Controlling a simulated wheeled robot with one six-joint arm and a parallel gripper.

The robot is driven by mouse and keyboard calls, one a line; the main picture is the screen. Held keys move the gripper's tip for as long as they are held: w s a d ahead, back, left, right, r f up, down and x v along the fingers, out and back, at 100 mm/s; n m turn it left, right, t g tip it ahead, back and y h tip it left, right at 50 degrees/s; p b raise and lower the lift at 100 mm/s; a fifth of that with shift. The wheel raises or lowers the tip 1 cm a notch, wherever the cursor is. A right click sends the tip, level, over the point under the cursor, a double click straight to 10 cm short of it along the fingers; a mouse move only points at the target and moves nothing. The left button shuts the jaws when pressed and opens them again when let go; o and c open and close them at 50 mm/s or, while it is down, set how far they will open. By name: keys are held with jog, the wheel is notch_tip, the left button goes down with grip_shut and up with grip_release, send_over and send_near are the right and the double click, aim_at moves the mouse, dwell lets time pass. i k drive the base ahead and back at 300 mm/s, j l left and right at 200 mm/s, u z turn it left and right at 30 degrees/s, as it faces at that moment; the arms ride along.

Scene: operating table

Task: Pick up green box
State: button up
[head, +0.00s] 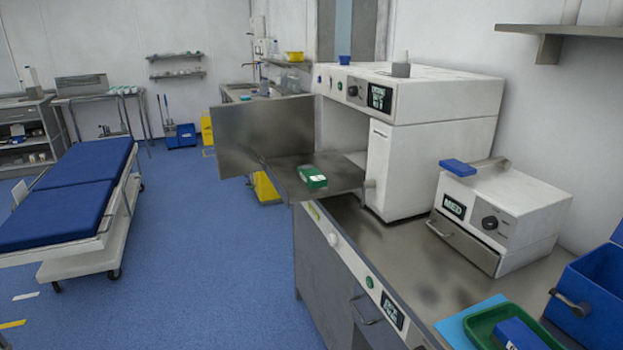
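A small green box (312,177) with a white patch on its top lies on a flat metal shelf (285,181). The shelf juts out from the open front of a white cabinet-like machine (445,98) on the counter. The box lies near the middle of the shelf and nothing covers it. My gripper does not show in this view.
An open metal door (262,130) stands left of the shelf. A smaller white device (500,215) and a blue bin (590,295) stand on the counter (400,255). A green tray (500,325) holds a blue box. Blue floor (200,270) is clear between counter and bed (75,185).

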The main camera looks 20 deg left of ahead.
aim_at(312, 178)
jog(key=i+j, duration=0.35)
jog(key=j, duration=0.15)
jog(key=i+j, duration=0.3)
jog(key=j, duration=0.25)
jog(key=i+j, duration=0.35)
jog(key=j, duration=0.15)
jog(key=i+j, duration=0.3)
jog(key=j, duration=0.2)
jog(key=u, duration=0.05)
